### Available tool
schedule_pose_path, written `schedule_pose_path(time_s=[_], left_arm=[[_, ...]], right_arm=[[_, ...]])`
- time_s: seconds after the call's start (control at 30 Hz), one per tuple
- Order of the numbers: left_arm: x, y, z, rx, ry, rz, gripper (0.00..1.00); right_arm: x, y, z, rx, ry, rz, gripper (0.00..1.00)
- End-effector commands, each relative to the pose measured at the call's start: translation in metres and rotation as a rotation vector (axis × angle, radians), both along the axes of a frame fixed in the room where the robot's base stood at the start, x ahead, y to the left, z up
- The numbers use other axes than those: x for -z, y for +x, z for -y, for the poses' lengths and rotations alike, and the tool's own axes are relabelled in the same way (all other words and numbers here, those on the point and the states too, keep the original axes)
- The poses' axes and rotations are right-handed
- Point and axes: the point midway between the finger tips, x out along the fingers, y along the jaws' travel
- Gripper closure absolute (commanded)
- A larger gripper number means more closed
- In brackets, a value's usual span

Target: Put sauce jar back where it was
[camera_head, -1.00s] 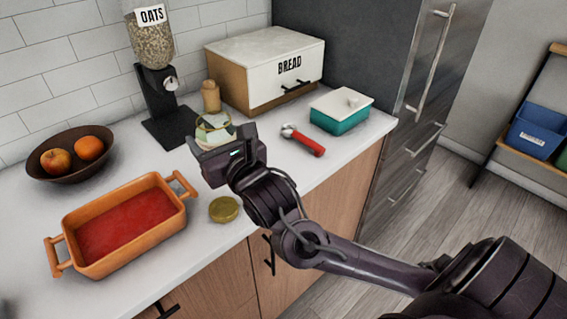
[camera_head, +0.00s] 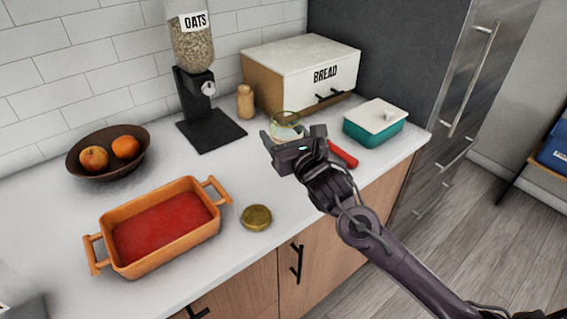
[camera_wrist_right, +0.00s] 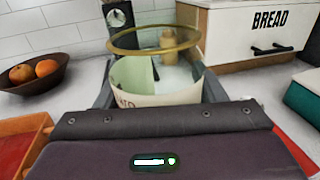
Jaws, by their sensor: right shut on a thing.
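The sauce jar (camera_head: 285,130) is clear glass with a gold rim, a pale label and no lid on it. It is roughly upright, in front of the bread box. My right gripper (camera_head: 292,135) is shut around its sides and hides its lower part in the head view. In the right wrist view the jar (camera_wrist_right: 150,90) sits between the two fingers and looks mostly empty. I cannot tell if its base touches the counter. A round gold lid (camera_head: 256,217) lies on the counter near the front edge. My left gripper is not in view.
An orange baking dish (camera_head: 193,235) of red sauce stands front left. A fruit bowl (camera_head: 78,165), oats dispenser (camera_head: 195,100), wooden shaker (camera_head: 245,102) and bread box (camera_head: 275,65) stand behind. A red-handled tool (camera_head: 343,154) and teal butter dish (camera_head: 375,132) are right of the jar.

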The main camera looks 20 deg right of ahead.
Motion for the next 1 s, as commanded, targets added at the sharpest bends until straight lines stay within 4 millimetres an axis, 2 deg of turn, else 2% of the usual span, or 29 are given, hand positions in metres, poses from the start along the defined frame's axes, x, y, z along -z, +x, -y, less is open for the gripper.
schedule_pose_path(time_s=[0.1, 0.33, 0.57, 1.0], left_arm=[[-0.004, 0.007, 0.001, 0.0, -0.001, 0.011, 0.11], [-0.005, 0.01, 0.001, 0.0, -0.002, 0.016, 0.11], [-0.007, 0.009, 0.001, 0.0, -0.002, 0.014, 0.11], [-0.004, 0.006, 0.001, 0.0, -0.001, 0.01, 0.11]], right_arm=[[0.025, 0.0, 0.0, 0.001, 0.003, -0.002, 0.71], [0.047, 0.0, 0.0, 0.001, 0.001, 0.002, 0.71], [0.08, 0.0, 0.0, 0.001, 0.002, 0.001, 0.71], [0.089, 0.0, 0.0, 0.0, 0.0, 0.004, 0.71]])
